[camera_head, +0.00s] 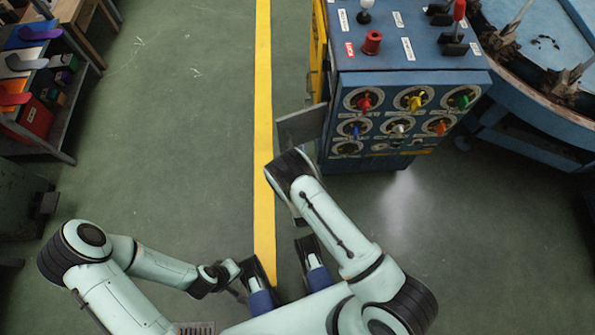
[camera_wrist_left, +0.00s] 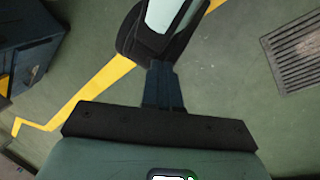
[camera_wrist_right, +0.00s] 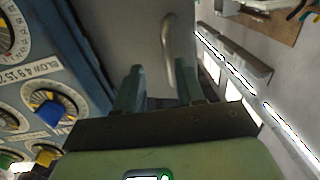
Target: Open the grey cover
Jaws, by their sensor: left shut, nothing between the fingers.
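The grey cover (camera_head: 302,126) is a flat plate standing out from the left front edge of the blue control box (camera_head: 410,65). In the right wrist view the cover (camera_wrist_right: 125,35) fills the top middle, with a curved handle (camera_wrist_right: 168,55) on its face. My right gripper (camera_wrist_right: 160,85) is open in front of the cover. The handle appears between and beyond its fingers; I cannot tell whether they touch. In the head view my right wrist hides these fingers. My left gripper (camera_wrist_left: 162,72) is shut and empty, low near my body, away from the cover.
Coloured knobs (camera_head: 400,126) show on the box's front. Levers and a red button (camera_head: 372,42) are on its top. A blue curved machine (camera_head: 540,110) stands right. A shelf (camera_head: 45,125) with coloured items stands left. Green floor with a yellow line (camera_head: 263,100) is clear between.

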